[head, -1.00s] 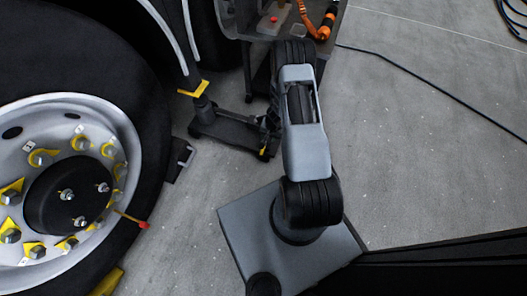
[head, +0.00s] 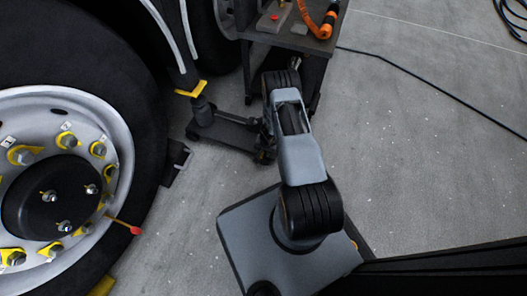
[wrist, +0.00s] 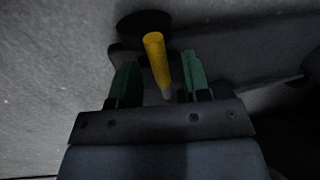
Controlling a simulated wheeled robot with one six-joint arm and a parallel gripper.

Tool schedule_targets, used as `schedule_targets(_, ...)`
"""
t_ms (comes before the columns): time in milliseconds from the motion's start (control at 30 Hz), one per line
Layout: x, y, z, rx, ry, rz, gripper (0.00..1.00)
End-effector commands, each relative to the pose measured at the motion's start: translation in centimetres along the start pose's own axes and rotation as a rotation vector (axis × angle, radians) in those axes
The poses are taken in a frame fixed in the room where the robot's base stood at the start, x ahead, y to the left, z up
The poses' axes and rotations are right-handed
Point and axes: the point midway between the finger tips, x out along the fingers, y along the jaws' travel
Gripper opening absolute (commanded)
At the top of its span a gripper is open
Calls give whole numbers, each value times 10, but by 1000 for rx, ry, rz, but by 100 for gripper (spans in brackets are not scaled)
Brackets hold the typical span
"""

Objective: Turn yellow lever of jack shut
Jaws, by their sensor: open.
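The jack (head: 228,132) stands on the floor beside the large wheel in the head view, with a dark base and a yellow collar on its upright. Its yellow lever (wrist: 155,50) shows in the wrist view as a short round handle, slightly tilted, in front of a dark part of the jack (wrist: 145,24). My gripper (wrist: 160,78) is open, with one green fingertip on each side of the lever and a visible gap on both sides. In the head view my gripper is small and dark at the jack's right end, and the lever cannot be made out there.
The wheel (head: 52,110) with yellow nut markers and a red-tipped rod (head: 135,230) stands at the left. A grey cart (head: 290,38) with an orange tool (head: 322,25) stands behind my arm. A black cable (head: 430,92) crosses open floor at right.

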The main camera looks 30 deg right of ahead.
Motion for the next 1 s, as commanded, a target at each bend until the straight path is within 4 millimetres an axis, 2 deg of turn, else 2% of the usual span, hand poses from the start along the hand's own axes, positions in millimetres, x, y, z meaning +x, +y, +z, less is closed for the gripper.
schedule_targets(267, 0, 0, 0, 0, 0, 0, 42)
schedule_targets(700, 0, 0, 0, 0, 0, 0, 0)
schedule_targets(1000, 0, 2, -2, 0, 0, -1, 0)
